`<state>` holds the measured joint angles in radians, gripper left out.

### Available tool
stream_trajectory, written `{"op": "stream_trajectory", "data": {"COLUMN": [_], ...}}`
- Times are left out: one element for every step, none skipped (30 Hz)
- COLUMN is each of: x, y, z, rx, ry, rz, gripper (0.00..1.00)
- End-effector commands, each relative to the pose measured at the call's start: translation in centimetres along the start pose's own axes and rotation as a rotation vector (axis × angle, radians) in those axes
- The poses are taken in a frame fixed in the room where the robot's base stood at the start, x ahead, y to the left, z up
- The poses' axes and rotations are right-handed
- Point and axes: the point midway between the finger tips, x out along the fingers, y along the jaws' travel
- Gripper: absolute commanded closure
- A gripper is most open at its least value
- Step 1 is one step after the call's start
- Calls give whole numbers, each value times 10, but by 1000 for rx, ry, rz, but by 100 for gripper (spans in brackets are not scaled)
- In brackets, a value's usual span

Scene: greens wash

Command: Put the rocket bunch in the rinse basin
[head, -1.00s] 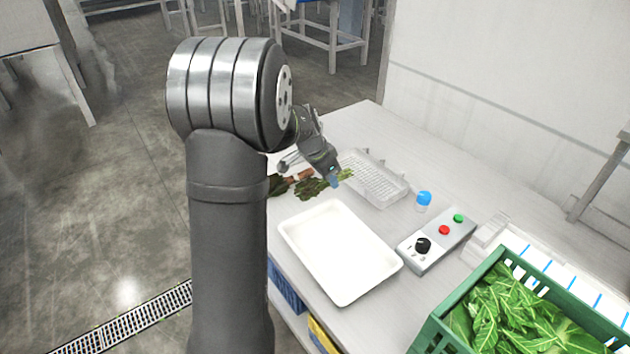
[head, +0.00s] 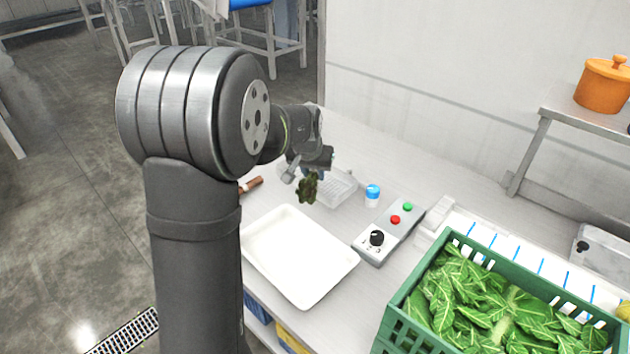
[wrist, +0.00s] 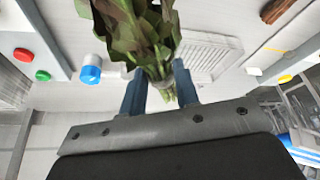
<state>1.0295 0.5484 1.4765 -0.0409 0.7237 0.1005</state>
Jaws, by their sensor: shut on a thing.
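The rocket bunch (head: 308,188) is dark green and leafy, and hangs from my gripper (head: 316,172) above the table. In the wrist view the bunch (wrist: 138,32) sits between the two blue fingers of my gripper (wrist: 160,92), which are shut on its pale stems. A shallow white rectangular basin (head: 297,262) lies on the table nearer the camera and looks empty. The bunch is beyond its far edge, not over it. I cannot tell for certain that this is the rinse basin; a white slotted tray (head: 338,190) lies just behind the bunch.
A blue-capped container (head: 372,195) and a control box (head: 388,232) with red and green buttons stand right of the basin. A green crate of leafy greens (head: 400,318) is at front right. A brown object (head: 251,184) lies at the left, partly behind my arm.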

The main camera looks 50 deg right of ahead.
Motion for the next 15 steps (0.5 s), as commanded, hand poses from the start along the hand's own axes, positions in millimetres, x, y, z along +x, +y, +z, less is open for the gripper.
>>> {"op": "stream_trajectory", "data": {"x": [2,3,4,5,5,6,7,8,9,9,10,11,12,12,13], "y": [4,6,8,10,12,14,15,17,20,22,23,26,28,30,33], "z": [-4,-6,-9,-11,-13,-16,-18,-20,-24,-26,-28,-32,-34,-37,-40], "rx": [-37,-63,-100,-127,-155,-193,-220,-250,-289,-319,-349,-391,-424,-457,-504], "ry": [0,-1,-1,-1,-1,0,0,-1,-1,0,-1,-1,-1,-1,-1], "rz": [-17,-28,-43,-55,-66,-81,-93,-106,-121,-134,-148,-164,-178,-192,-211], "gripper": [95,95,95,95,95,95,95,95,95,95,95,95,95,95,95]}}
